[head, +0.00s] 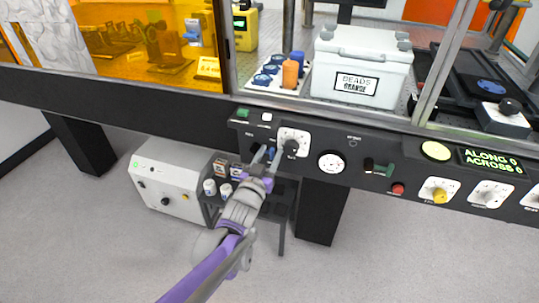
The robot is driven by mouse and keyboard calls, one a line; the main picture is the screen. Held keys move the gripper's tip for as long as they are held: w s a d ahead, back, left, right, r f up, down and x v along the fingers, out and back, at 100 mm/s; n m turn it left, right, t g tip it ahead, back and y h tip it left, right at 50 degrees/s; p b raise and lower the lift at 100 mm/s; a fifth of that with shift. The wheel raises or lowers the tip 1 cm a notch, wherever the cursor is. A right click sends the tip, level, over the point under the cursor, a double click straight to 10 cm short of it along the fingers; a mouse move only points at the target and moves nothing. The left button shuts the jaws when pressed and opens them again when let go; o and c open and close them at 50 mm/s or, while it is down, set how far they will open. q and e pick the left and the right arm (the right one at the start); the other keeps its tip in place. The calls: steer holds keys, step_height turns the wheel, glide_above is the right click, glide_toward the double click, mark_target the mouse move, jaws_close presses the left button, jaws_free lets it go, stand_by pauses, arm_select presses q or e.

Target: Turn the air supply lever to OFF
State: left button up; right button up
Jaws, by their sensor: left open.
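The dark front panel (215,108) carries several controls with labels too small to read, so I cannot tell for sure which is the air supply lever. A white plate with a dark knob or lever (292,143) sits just right of my left gripper. Another control with a black and green handle (378,168) is farther right. My right gripper is out of view.
Above the panel stand a white lidded box (360,68), blue and orange cylinders (290,72) and an amber screen (140,40). A round gauge (331,162), red button (398,189) and yellow knob (439,195) line the panel. A white cabinet (165,178) stands below left.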

arm_select(q)
steer(key=shift+c, duration=0.2)
jaws_close()
stand_by(0.4)
steer(key=m, duration=0.1)
steer(key=f+m+p, duration=0.1)
steer(key=m, duration=0.1)
steer(key=shift+d+f+m+p, duration=0.15)
steer(key=shift+f+m+p, duration=0.15)
steer(key=a+f+m, duration=0.1)
steer(key=f+m, duration=0.1)
steer(key=m, duration=0.2)
steer(key=a+f+m+p, duration=0.1)
steer(key=m, duration=0.4)
steer(key=w+a+f+m, duration=0.1)
steer(key=f+m, duration=0.1)
steer(key=m, duration=0.3)
steer(key=shift+w+a+f+p, duration=0.1)
steer(key=shift+a+f+p, duration=0.2)
steer(key=shift+a+p, duration=0.1)
steer(key=shift+m, duration=0.3)
